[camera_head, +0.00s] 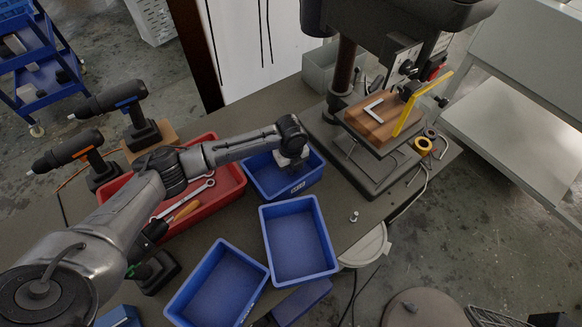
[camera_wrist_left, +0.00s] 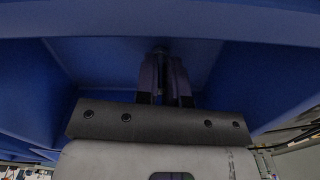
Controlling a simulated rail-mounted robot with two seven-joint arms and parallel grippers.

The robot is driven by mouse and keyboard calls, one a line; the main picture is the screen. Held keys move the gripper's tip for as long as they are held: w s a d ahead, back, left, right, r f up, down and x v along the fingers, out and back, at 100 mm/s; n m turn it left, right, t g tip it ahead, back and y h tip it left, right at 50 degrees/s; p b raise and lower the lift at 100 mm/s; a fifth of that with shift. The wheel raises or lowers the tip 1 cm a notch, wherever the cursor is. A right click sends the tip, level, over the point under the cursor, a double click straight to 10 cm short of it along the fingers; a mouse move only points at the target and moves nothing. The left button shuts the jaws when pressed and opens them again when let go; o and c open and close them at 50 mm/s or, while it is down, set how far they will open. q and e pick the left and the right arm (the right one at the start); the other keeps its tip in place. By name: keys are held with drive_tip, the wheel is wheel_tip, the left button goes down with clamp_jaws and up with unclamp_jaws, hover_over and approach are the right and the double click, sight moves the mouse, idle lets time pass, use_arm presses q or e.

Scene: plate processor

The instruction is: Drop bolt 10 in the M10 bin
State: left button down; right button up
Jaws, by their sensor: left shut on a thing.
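My left gripper (camera_head: 291,163) reaches down into the rear blue bin (camera_head: 318,173), which has a small label on its front that I cannot read clearly. In the left wrist view the two fingers (camera_wrist_left: 163,62) are close together, inside blue walls (camera_wrist_left: 235,75). They are shut on a small dark thing (camera_wrist_left: 161,49), likely the bolt, mostly hidden between the fingertips. Another small bolt (camera_head: 353,216) stands on the table, right of the bins. My right gripper is not in view.
Two more blue bins, a middle one (camera_head: 332,262) and a front one (camera_head: 262,287), look empty. A red tray (camera_head: 232,190) with a wrench (camera_head: 187,198) lies under my left arm. A drill press (camera_head: 345,60) stands right of the rear bin. Cordless drivers (camera_head: 135,118) stand at left.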

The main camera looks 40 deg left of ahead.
use_arm(q)
drive_tip(key=shift+w, duration=0.1)
drive_tip(key=shift+f, duration=0.2)
drive_tip(key=c, duration=1.2)
unclamp_jaws()
drive_tip(key=shift+r, duration=0.2)
wheel_tip(320, 180, up, 11)
drive_tip(key=p, duration=0.2)
drive_tip(key=shift+f+p, duration=0.2)
drive_tip(key=shift+p, duration=0.2)
drive_tip(key=shift+r, duration=0.7)
